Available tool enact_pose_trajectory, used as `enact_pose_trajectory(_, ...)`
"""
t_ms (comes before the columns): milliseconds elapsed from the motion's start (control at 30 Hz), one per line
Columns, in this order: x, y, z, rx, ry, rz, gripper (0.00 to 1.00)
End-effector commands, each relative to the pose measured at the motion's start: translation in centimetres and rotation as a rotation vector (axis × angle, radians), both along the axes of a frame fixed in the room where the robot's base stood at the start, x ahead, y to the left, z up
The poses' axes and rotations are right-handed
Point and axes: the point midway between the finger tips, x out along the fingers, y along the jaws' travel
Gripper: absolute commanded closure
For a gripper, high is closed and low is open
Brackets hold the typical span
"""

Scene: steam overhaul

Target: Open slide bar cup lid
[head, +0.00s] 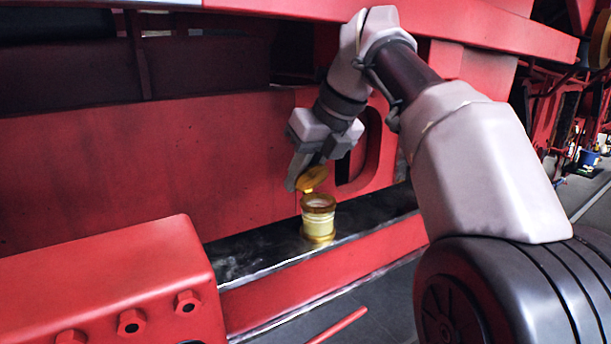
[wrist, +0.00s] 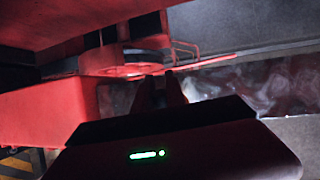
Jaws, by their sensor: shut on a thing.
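The slide bar cup (head: 319,219) is a brass-coloured cup standing upright on the dark slide bar (head: 258,252). Its brass lid (head: 312,179) is raised and tilted above the cup's rim, so the cup's mouth shows. My gripper (head: 303,177) is at the lid from above and behind, shut on the lid's edge. In the wrist view the dark fingers of my gripper (wrist: 161,88) show close together; the lid and cup cannot be made out there.
A red block with bolts (head: 115,290) stands at the front left. A red frame plate with an oval opening (head: 362,150) rises behind the cup. A red beam (head: 400,20) runs overhead. The slide bar left of the cup is clear.

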Motion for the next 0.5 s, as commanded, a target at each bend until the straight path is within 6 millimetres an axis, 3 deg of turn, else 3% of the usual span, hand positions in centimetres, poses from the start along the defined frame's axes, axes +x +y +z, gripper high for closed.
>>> enact_pose_trajectory(500,0.19,0.18,-0.34,-0.056,0.089,-0.001,1.0)
